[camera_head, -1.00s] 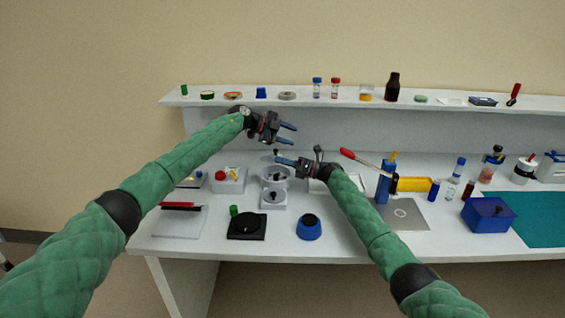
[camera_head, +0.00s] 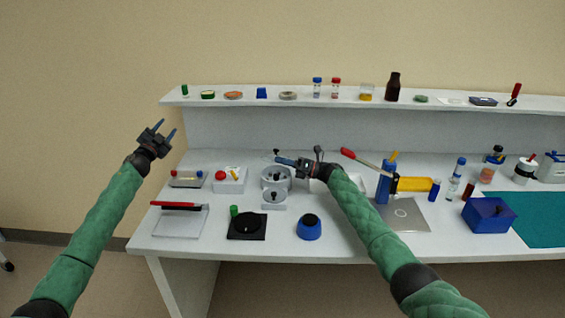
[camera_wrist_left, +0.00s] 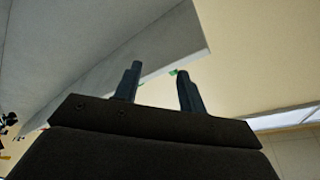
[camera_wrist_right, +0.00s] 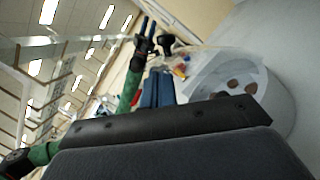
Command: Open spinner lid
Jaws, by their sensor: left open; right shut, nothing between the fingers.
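The spinner (camera_head: 264,180) is a pale grey round tub at the left middle of the bench. In the right wrist view its bowl (camera_wrist_right: 285,100) shows round dark spots inside, with a clear, pale sheet-like part beside it that may be the lid; I cannot tell for sure. My right gripper (camera_head: 279,160) is shut and empty at the tub's back rim, partly covering it; its fingers also show in the right wrist view (camera_wrist_right: 157,88). I cannot tell if they touch the spinner. My left gripper (camera_head: 165,131) is open and empty, raised left of the bench.
In front are a black dial plate (camera_head: 247,229) and a blue round device (camera_head: 309,229). A shelf (camera_head: 200,98) runs behind.

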